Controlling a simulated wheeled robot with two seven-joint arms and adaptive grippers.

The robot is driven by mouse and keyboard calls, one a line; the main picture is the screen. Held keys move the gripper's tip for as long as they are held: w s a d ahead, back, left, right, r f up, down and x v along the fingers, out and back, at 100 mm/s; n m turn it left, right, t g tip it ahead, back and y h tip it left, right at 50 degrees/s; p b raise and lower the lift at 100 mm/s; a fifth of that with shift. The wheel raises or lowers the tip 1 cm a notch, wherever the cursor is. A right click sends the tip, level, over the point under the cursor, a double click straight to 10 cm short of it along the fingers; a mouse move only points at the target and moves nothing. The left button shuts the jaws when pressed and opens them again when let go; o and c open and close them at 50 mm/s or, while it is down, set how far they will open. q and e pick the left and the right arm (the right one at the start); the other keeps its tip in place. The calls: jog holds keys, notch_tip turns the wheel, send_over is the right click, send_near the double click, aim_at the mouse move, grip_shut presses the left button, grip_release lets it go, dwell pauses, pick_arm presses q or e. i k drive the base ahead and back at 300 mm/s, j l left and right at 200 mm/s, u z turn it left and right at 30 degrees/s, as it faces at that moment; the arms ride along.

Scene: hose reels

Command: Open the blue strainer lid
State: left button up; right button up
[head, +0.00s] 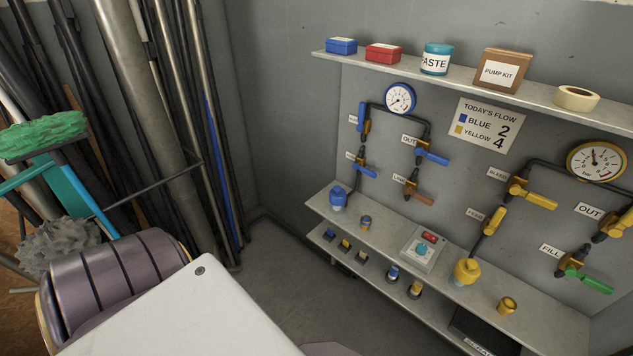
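A blue domed fitting (338,198), which looks like the blue strainer with its lid on top, stands at the left end of the upper bench shelf. It is small in the head view, and the seam of its lid cannot be made out. A blue-handled valve (360,165) is on the wall just above it. A similar yellow domed fitting (466,272) stands further right on the same shelf. Neither of my grippers shows in the head view.
The bench shelf (390,236) also carries a small brass-and-blue fitting (365,222), a switch box (423,248) and a brass cup (507,305). A lower shelf holds several small parts. Pipes and brushes (45,136) crowd the left. Bare floor (290,270) lies before the bench.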

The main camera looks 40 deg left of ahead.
aim_at(338, 195)
jog(key=u, duration=1.2)
